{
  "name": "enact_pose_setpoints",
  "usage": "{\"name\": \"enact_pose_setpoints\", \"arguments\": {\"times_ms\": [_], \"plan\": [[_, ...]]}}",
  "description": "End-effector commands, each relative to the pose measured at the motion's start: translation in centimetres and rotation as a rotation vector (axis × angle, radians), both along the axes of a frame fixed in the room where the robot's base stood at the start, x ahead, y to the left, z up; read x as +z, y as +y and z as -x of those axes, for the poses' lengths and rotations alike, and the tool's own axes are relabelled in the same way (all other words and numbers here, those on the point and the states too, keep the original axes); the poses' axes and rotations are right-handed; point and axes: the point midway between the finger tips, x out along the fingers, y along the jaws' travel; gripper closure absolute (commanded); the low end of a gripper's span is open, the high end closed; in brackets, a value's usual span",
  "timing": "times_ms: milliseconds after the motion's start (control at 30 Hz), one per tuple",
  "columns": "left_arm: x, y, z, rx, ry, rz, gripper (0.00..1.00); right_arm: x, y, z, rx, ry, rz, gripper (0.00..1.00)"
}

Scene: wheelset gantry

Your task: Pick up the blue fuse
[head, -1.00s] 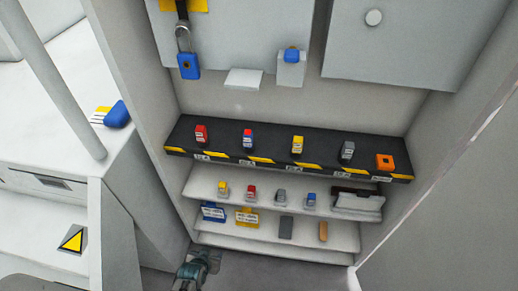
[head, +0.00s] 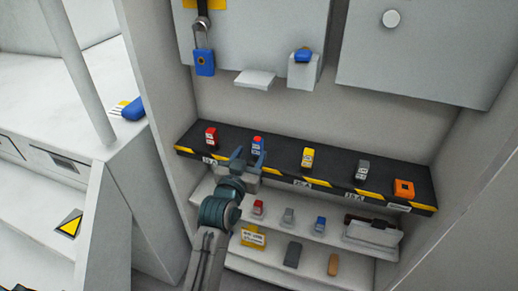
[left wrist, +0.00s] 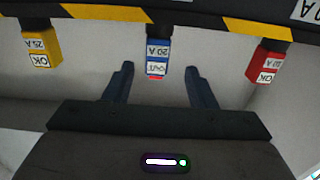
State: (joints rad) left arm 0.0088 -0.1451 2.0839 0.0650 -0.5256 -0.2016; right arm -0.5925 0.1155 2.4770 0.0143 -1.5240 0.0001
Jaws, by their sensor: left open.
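A blue fuse with a red end (head: 258,145) stands on the black upper shelf, second from the left. It also shows in the left wrist view (left wrist: 157,55), upside down, with a "20 A" label. Another blue fuse (head: 320,225) stands on the white shelf below. My left gripper (head: 249,157) is open in front of the upper blue fuse. In the left wrist view its two fingers (left wrist: 159,70) point at that fuse, one on either side of the line to it. The fuse appears beyond the fingers, not gripped.
A red fuse (head: 211,137) and a yellow fuse (head: 307,158) flank the blue one. A grey fuse (head: 361,169) and an orange block (head: 403,189) stand farther right. A blue padlock (head: 204,62) hangs above. The cabinet's side walls bound the space.

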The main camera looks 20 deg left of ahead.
Motion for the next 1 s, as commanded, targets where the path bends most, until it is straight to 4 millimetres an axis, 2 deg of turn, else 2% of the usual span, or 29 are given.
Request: {"name": "enact_pose_setpoints", "arguments": {"times_ms": [100,267,533,633,867,1000], "plan": [[0.0,-0.1,-1.5,-0.001,0.000,0.000,0.49,0.0,0.0,0.0,0.000,0.000,0.000,1.00],[0.0,-0.2,-2.7,-0.001,0.001,0.001,0.49,0.0,0.0,0.0,0.000,0.000,0.001,1.00],[0.1,-0.6,-6.5,-0.001,0.002,-0.001,0.49,0.1,-0.1,0.0,-0.001,0.005,0.003,1.00],[0.1,-0.6,-7.2,-0.001,0.002,0.000,0.49,0.1,-0.1,0.0,-0.001,0.004,0.003,1.00],[0.1,-0.6,-7.2,0.000,0.002,0.001,0.49,0.1,-0.1,0.0,-0.001,0.003,0.003,1.00],[0.1,-0.6,-7.2,0.000,0.002,0.001,0.77,0.1,-0.1,0.0,-0.001,0.003,0.003,1.00]]}}
